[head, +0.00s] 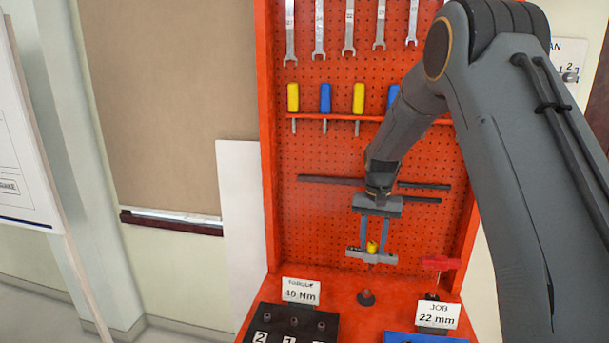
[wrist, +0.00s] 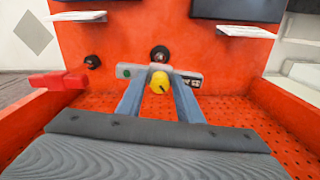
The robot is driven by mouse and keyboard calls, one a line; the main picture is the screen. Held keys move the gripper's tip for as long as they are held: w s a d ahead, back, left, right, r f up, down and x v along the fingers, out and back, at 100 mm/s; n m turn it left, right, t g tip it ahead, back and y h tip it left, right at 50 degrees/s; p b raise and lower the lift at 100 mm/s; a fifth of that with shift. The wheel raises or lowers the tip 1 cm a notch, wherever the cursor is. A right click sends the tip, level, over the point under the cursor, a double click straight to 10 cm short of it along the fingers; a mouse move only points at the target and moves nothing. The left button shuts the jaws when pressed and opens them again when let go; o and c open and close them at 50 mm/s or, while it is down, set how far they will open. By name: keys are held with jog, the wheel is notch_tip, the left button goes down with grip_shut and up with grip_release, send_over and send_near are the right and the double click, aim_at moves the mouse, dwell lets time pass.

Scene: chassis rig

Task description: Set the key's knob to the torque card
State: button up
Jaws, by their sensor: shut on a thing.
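The key is a grey bar (head: 352,253) with a yellow knob (head: 372,247) at its middle, standing over a round black base (head: 366,297). In the wrist view the bar (wrist: 188,80) has a green dot at its left end and small dark print at its right, too small to read. The knob (wrist: 158,83) carries a short dark mark on the near side. My gripper (wrist: 158,77) is shut on the knob, one finger on each side; it also shows in the head view (head: 373,250). The torque card (head: 300,292) reads 40 Nm.
A red-handled tool (head: 440,263) stands right of the key in the head view, behind the job card (head: 437,316) reading 22 mm. A black numbered block (head: 290,324) with several sockets is at the front left. Wrenches and screwdrivers hang on the red pegboard (head: 330,155).

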jog(key=shift+o, duration=1.1)
jog(key=m, duration=0.5)
jog(key=shift+p, duration=0.3)
jog(key=shift+o, duration=0.8)
jog(key=n, duration=0.6)
jog(key=shift+n+p, duration=0.3)
jog(key=shift+p, duration=0.05)
jog(key=c, duration=0.4)
